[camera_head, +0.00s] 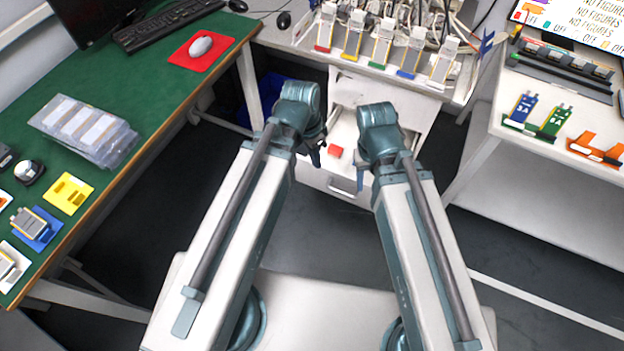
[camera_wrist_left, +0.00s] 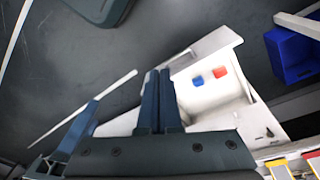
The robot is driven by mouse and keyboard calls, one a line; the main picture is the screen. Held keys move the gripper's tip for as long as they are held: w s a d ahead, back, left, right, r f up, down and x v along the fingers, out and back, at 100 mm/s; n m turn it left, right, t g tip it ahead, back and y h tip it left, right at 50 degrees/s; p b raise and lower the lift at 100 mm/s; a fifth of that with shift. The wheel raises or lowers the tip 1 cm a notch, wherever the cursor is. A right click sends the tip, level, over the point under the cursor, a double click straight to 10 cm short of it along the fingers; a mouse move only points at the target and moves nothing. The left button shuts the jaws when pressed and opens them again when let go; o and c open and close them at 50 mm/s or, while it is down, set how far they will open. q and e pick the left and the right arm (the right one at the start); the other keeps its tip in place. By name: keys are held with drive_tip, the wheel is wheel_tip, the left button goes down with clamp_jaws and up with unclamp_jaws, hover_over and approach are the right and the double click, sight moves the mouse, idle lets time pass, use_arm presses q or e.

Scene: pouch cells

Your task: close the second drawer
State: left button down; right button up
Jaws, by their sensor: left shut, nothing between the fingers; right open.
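A white drawer (camera_head: 341,131) is pulled out of the cabinet under the far table; its front panel (camera_head: 330,184) faces me. A red block (camera_head: 335,151) lies inside it. In the left wrist view the open drawer (camera_wrist_left: 207,99) holds the red block (camera_wrist_left: 220,72) and a blue block (camera_wrist_left: 198,82). My left gripper (camera_head: 316,160) is by the drawer's left side, and its fingers are shut and empty in the left wrist view (camera_wrist_left: 158,100). My right gripper (camera_head: 360,182) is open near the right end of the front panel; contact is unclear.
The white cabinet (camera_head: 407,100) stands below a table crowded with cables and coloured holders. A green table (camera_head: 150,110) is at left and a white table (camera_head: 540,185) at right. A blue bin (camera_wrist_left: 295,52) stands on the floor beside the cabinet.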

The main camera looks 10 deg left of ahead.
use_arm(q)
drive_tip(key=w+a+f+m+t+h+b, duration=0.1)
drive_tip(key=w+a+f+m+b, duration=0.15)
drive_tip(key=f+b, duration=0.45)
drive_tip(key=w+a+f+m+t+h+b, duration=0.1)
drive_tip(key=w+a+f+m+h+b, duration=0.15)
drive_tip(key=f+b, duration=0.4)
drive_tip(key=m+t+b, duration=0.2)
drive_tip(key=m+b, duration=0.4)
drive_tip(key=b, duration=1.2)
approach(310, 167)
drive_tip(key=s+d+f, duration=0.3)
drive_tip(key=d+f, duration=0.1)
drive_tip(key=shift+w+d+h, duration=0.15)
drive_tip(key=shift+w+h, duration=0.1)
drive_tip(key=shift+w, duration=0.65)
drive_tip(key=shift+w+d+h, duration=0.15)
drive_tip(key=shift+w+h, duration=0.05)
drive_tip(key=shift+w, duration=0.75)
drive_tip(key=w+d, duration=0.3)
drive_tip(key=w, duration=1)
drive_tip(key=w+d, duration=0.4)
drive_tip(key=w, duration=1)
drive_tip(key=shift+w+d, duration=0.2)
drive_tip(key=shift+w, duration=0.1)
drive_tip(key=shift+s, duration=0.15)
